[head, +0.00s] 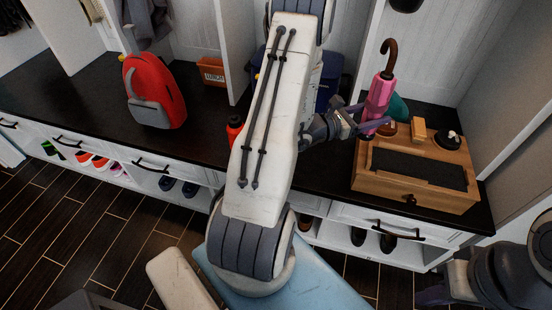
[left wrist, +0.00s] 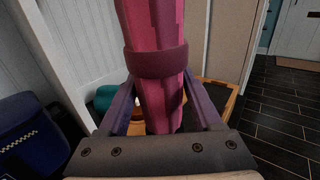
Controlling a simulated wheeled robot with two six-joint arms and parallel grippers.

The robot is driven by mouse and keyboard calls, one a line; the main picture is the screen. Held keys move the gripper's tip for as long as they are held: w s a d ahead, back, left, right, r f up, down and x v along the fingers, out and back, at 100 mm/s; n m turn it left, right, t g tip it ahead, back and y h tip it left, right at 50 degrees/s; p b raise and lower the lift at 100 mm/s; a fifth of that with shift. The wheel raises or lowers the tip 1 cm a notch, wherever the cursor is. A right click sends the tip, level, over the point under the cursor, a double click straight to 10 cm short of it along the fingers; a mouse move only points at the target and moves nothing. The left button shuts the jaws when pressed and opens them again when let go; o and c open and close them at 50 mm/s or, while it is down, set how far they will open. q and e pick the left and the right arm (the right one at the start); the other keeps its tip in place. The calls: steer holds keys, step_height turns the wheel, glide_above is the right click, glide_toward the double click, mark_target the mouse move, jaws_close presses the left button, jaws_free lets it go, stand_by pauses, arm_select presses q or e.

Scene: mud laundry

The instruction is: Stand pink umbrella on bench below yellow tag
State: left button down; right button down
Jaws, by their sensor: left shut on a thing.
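The pink umbrella (head: 379,95), with a brown hooked handle on top, is roughly upright at the right of the head view. My left gripper (head: 368,121) is shut on its lower part. In the left wrist view the umbrella (left wrist: 155,25) stands between the two fingers (left wrist: 155,105), with a darker band around it. Its lower end shows near the wooden box; I cannot tell whether it touches anything. The dark bench top (head: 75,87) runs across the head view. I cannot make out a yellow tag clearly. My right gripper (head: 433,296) is at the lower right, partly cut off.
A wooden box (head: 385,185) with a dark inset stands on the bench's right part. A teal item (head: 399,108) is behind the umbrella. A red backpack (head: 152,91), an orange lunch box (head: 212,71) and a blue bin (head: 328,85) stand further left. White dividers separate the bays.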

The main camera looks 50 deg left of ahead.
arm_select(q)
steer(key=shift+s+a+f+n+t+y+b, duration=0.2)
steer(key=shift+s+a+f+n+y+b, duration=0.8)
steer(key=shift+a+f+b, duration=2.2)
steer(key=shift+s+a+f+n+t+y+b, duration=0.35)
steer(key=shift+a+f+y+b, duration=1.35)
steer(key=shift+f+b, duration=2.55)
steer(key=shift+s+a+f+n+t+y+b, duration=0.1)
steer(key=shift+s+a+f+n+y+b, duration=0.75)
steer(key=shift+a+f+b, duration=2.9)
steer(key=shift+s+d+r+b, duration=0.15)
steer(key=shift+d+r+b, duration=0.55)
steer(key=shift+b, duration=0.15)
steer(key=shift+c, duration=0.3)
jaws_free()
